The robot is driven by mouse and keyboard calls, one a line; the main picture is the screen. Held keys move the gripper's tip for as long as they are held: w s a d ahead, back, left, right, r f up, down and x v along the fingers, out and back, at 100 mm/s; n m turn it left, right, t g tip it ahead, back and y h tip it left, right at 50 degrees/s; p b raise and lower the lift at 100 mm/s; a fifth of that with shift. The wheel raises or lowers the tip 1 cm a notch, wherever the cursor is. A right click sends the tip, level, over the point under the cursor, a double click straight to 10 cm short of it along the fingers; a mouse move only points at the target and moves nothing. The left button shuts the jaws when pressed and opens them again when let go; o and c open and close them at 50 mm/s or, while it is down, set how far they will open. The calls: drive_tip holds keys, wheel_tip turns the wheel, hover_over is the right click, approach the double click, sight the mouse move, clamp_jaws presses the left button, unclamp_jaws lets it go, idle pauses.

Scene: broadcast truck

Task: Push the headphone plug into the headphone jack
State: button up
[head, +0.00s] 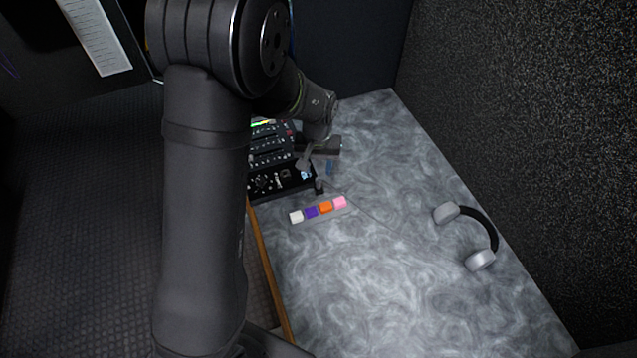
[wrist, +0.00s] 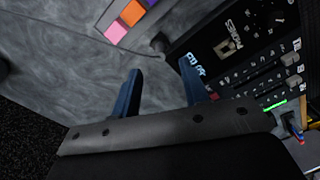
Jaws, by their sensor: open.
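My gripper (head: 317,168) is over the right edge of the black mixing panel, partly blocked by my arm in the head view. In the wrist view its two blue fingers (wrist: 161,72) are apart with nothing between them. A small dark piece (head: 319,187), apparently the headphone plug, is just in front of the fingers beside the panel's corner. It also shows in the wrist view (wrist: 160,42), beyond the fingertips. The panel's near face carries white lettering and a small light square (wrist: 228,47), which may be the headphone jack. I cannot make out the jack's opening.
A strip of white, purple, orange and pink blocks (head: 319,210) lies close in front of the gripper. Grey headphones (head: 492,232) lie at the right of the marbled desk (head: 380,290). The panel's faders and knobs (wrist: 275,85) rise beside the gripper. The desk's middle is clear.

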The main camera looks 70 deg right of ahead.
sight(318, 179)
drive_tip(key=shift+d+f, duration=0.15)
drive_tip(key=shift+f, duration=1.7)
drive_tip(key=shift+d+f, duration=0.15)
drive_tip(key=shift+f, duration=1.7)
clamp_jaws()
